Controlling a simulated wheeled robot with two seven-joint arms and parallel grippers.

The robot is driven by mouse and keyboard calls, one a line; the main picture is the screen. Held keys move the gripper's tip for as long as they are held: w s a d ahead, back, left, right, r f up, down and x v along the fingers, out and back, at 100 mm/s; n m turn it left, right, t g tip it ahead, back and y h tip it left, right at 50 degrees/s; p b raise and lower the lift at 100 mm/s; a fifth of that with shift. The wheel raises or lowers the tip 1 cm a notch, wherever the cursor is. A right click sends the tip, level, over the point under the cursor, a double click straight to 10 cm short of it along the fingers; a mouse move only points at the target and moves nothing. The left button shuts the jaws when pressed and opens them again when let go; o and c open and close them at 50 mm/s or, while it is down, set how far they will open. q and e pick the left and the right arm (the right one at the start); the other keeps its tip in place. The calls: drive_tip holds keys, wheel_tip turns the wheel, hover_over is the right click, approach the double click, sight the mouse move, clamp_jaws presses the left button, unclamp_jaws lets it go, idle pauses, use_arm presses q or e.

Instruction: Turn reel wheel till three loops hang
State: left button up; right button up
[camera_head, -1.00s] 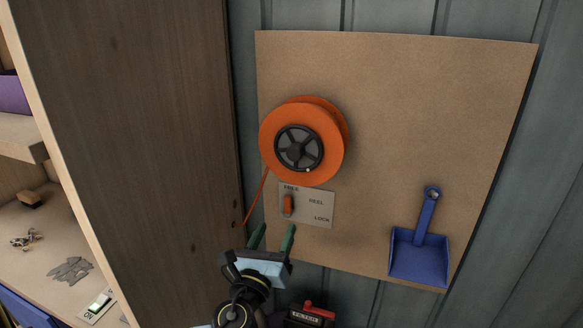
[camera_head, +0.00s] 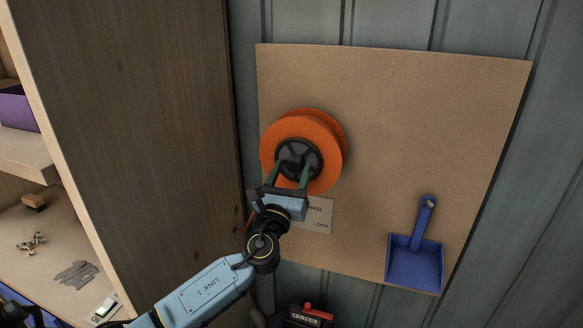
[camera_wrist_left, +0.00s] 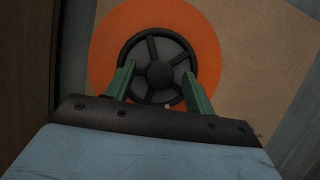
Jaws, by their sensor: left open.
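The orange reel (camera_head: 330,131) is mounted on the brown board, with a dark spoked wheel (camera_head: 302,152) at its centre. My left gripper (camera_head: 288,175) is open in front of the wheel's lower part. In the left wrist view, its green fingers (camera_wrist_left: 157,85) stand on either side of the dark wheel (camera_wrist_left: 160,73), over the orange reel face (camera_wrist_left: 105,45). I cannot tell whether the fingers touch the wheel. The label plate (camera_head: 318,215) below shows "LOCK"; its orange lever is hidden by my gripper. The orange line is mostly hidden, and no hanging loops show. My right gripper is not in view.
A blue dustpan (camera_head: 415,262) hangs at the board's lower right. A dark wooden cabinet side (camera_head: 130,130) stands close on the left, with shelves (camera_head: 25,150) beyond it. A red-topped box (camera_head: 310,315) is at the bottom. The board's (camera_head: 430,120) upper right is bare.

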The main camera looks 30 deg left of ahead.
use_arm(q)
drive_tip(key=shift+w+a+r, duration=0.1)
drive_tip(key=shift+w, duration=0.2)
drive_tip(key=c, duration=1)
